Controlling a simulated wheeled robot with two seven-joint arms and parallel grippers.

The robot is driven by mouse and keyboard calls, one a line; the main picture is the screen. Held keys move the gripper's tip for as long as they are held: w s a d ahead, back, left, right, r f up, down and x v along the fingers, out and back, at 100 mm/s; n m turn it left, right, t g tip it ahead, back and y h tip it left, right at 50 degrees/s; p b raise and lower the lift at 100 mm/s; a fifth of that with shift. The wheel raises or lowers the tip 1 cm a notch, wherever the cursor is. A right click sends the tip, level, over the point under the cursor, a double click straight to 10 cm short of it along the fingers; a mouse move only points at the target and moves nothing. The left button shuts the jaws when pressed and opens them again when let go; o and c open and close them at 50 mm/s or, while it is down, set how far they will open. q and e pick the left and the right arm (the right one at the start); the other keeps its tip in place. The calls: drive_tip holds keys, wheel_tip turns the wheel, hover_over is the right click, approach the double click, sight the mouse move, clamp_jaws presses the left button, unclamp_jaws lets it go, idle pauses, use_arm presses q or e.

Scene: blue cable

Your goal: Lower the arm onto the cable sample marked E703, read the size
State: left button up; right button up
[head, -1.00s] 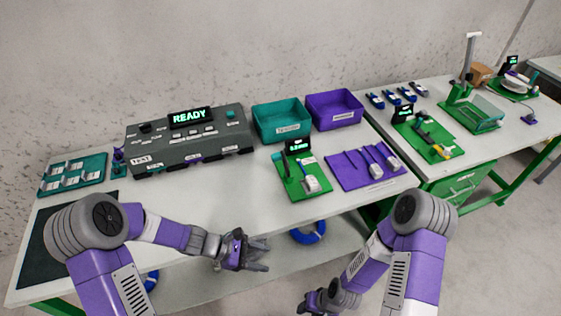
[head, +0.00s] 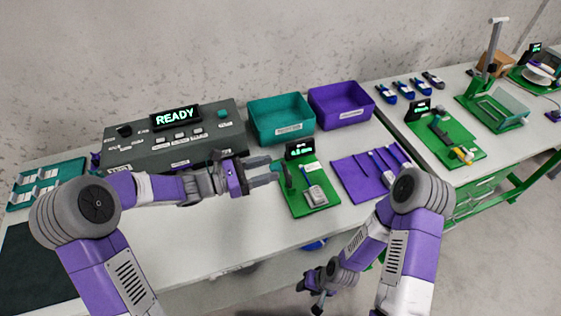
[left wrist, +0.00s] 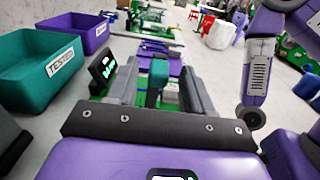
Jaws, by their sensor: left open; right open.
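A green board (head: 299,204) on the near table carries a small lit display (head: 300,151), a teal-handled lever (head: 279,167) and a grey-white block (head: 315,196). The display text is too small to read surely. My left gripper (head: 268,172) is open at the lever. In the left wrist view the teal handle (left wrist: 158,72) shows between the grey fingers of the gripper (left wrist: 162,88); whether they touch it I cannot tell. My right gripper (head: 317,291) is open and empty, low in front of the table. No E703 marking is legible.
A purple mat (head: 362,183) with tools lies right of the board. Teal (head: 282,125) and purple (head: 343,107) bins stand behind it. A grey console (head: 175,140) reading READY is at left. Several small blue-and-white pieces (head: 405,88) lie on the right table.

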sight(281, 165)
use_arm(q)
drive_tip(key=shift+b+x, duration=0.45)
drive_tip(key=shift+x, duration=1.85)
drive_tip(key=shift+c, duration=0.5)
clamp_jaws()
